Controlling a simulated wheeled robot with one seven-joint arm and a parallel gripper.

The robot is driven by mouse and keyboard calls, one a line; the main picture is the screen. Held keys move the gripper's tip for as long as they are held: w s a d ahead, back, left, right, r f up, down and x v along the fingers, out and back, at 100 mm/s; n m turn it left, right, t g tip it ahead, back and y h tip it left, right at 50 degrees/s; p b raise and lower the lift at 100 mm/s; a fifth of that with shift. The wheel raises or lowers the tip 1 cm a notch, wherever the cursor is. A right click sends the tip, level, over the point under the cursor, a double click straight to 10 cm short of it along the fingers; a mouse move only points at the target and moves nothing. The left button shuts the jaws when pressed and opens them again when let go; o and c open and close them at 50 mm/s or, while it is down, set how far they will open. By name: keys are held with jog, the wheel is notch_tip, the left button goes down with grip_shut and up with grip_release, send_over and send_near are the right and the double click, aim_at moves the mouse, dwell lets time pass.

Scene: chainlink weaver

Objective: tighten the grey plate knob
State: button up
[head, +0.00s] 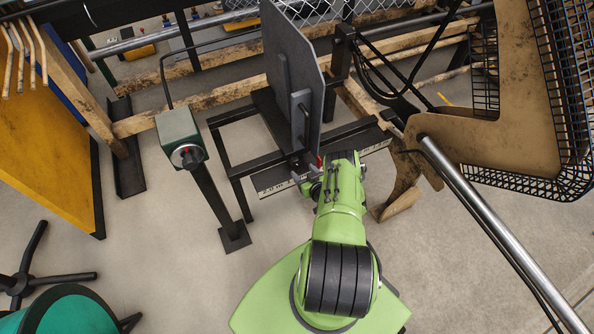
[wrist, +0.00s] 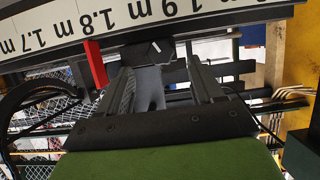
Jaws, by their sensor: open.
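The tall grey plate (head: 292,70) stands upright on a black carriage above a ruler rail in the head view. Its knob cannot be clearly made out there, near the end of my arm. In the wrist view a dark angular part (wrist: 148,52), which looks like the knob, shows at the far end of my gripper (wrist: 160,72), just under the ruler. A grey stem-like piece (wrist: 150,88) shows between the two fingers. My gripper is open, fingers apart on either side of it; I cannot tell whether they touch it. In the head view my gripper (head: 308,184) is low beside the plate's base.
A white ruler (wrist: 180,22) with a red pointer (wrist: 95,63) runs close above the fingers in the wrist view. A grey-green box on a post (head: 180,130) stands left. A steel bar (head: 490,220) and wire guard (head: 575,100) lie right. Floor at lower left is partly clear.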

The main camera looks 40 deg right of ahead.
aim_at(297, 165)
jog(key=b+x, duration=0.4)
jog(key=x, duration=0.1)
jog(key=shift+w+d+f, duration=0.1)
jog(key=shift+w+f, duration=0.05)
jog(key=shift+w, duration=0.15)
jog(key=shift+w+d+b, duration=0.15)
jog(key=shift+w+b, duration=0.3)
jog(key=shift+w, duration=0.05)
jog(key=c, duration=1)
jog(key=shift+c, duration=0.2)
jog(key=shift+f+m, duration=0.1)
jog(key=shift+m, duration=0.2)
jog(key=shift+s+d+f+m+t+y+b, duration=0.1)
jog(key=shift+m+t+y+b, duration=0.3)
jog(key=shift+m+y+b, duration=0.6)
jog(key=shift+m+t+y, duration=0.5)
jog(key=shift+m, duration=0.9)
